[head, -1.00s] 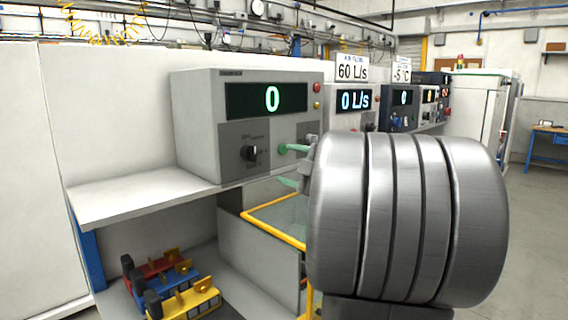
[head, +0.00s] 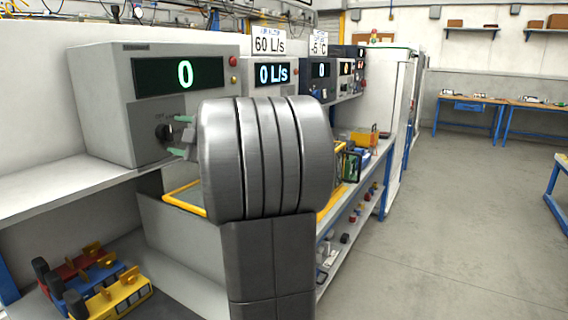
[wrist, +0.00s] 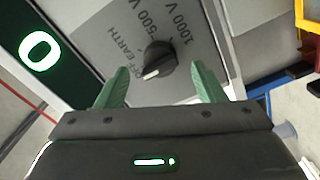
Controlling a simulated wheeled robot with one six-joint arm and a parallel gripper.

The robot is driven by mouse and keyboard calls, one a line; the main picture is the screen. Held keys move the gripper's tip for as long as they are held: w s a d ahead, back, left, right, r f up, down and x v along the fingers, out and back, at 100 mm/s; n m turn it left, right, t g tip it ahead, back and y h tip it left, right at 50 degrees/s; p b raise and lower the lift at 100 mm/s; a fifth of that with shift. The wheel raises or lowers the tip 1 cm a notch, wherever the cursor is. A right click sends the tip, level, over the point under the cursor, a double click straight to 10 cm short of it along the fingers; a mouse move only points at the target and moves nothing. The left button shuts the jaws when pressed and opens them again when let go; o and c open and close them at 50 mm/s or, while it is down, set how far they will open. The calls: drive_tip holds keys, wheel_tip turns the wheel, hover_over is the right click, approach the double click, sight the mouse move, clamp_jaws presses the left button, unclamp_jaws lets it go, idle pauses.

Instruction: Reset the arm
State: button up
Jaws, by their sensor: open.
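My gripper (wrist: 160,85) has two green fingers, spread apart with nothing between them in the wrist view. In the head view my gripper (head: 182,135) shows beside the knob, partly hidden by my own arm. A black rotary knob (wrist: 158,62) with a pale pointer sits on a grey panel marked EARTH, 500 V and 1000 V. It lies beyond the fingertips, roughly between them, and looks apart from them. The knob also shows in the head view (head: 164,132). It belongs to a grey tester box (head: 112,110) whose green display (head: 180,75) reads 0.
The box stands on a grey shelf (head: 60,185). A second instrument (head: 272,80) reading 0 L/s stands to its right. Red, blue and yellow devices (head: 95,280) lie on the lower shelf. A yellow-edged bin (head: 180,200) is below the gripper. Open floor (head: 440,220) lies at right.

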sight(172, 133)
drive_tip(key=shift+x, duration=1.85)
drive_tip(key=shift+d, duration=0.1)
